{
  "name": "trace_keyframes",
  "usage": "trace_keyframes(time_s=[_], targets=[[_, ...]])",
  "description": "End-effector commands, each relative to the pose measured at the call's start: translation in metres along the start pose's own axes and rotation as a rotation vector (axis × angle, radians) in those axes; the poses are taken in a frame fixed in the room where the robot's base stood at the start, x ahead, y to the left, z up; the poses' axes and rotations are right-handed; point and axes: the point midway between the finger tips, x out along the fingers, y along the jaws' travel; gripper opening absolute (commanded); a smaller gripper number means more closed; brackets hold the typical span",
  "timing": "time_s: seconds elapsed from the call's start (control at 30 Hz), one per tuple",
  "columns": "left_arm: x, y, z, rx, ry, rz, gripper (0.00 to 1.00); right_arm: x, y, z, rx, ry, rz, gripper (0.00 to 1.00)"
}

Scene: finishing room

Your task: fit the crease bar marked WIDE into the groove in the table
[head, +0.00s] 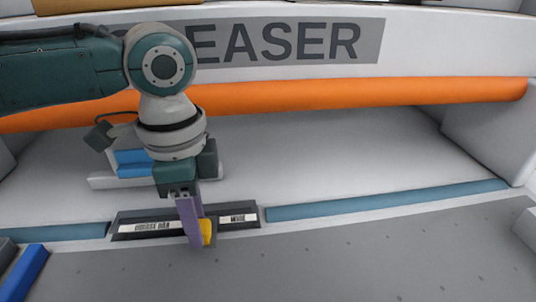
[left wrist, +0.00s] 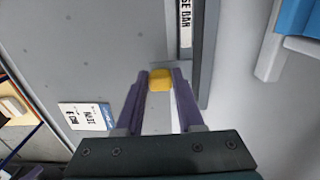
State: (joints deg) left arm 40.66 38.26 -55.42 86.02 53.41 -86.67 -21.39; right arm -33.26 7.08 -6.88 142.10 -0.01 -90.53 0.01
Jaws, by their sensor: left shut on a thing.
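A long dark piece (head: 180,231) with white labels reading CREASE BAR and WIDE lies in the gap between two blue strips along the table's edge. Part of its lettering also shows in the left wrist view (left wrist: 186,22). My left gripper (head: 196,232) points down at it with purple fingers shut on a yellow block (head: 207,232). The yellow block also shows between the fingertips in the left wrist view (left wrist: 160,80). The fingers hide the middle of the dark piece. I cannot tell whether the block joins it, or how deep it sits in the groove.
The blue strips (head: 385,201) run along the edge. An orange roller (head: 350,93) spans the machine behind. A blue block (head: 130,160) on a pale base stands behind my gripper. A white card (left wrist: 85,117) lies on the grey table, whose front right (head: 400,260) is clear.

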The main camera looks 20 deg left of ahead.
Motion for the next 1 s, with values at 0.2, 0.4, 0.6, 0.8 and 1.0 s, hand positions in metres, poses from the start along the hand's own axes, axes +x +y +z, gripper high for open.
trace_keyframes(time_s=[0.2, 0.4, 0.6, 0.8, 1.0], targets=[[0.0003, -0.0001, -0.0002, 0.0, 0.0, 0.0, 0.0, -0.0001, 0.0, -0.0001, 0.0, 0.0, 0.0, 1.0], [0.0043, -0.0003, -0.0003, 0.0, 0.0, -0.001, 0.0, -0.0007, -0.0001, -0.0004, 0.0, 0.0, 0.0, 1.0], [0.0076, -0.0003, -0.0007, 0.001, 0.001, -0.001, 0.0, -0.001, -0.0004, -0.0006, 0.002, 0.001, -0.001, 1.0], [0.0077, -0.0003, -0.0005, 0.0, 0.001, -0.001, 0.0, -0.001, -0.001, -0.0007, 0.004, 0.001, -0.003, 1.0], [0.0081, -0.0002, -0.0004, 0.0, 0.0, -0.001, 0.0, -0.0013, -0.0013, -0.0009, 0.005, 0.001, -0.004, 1.0]])
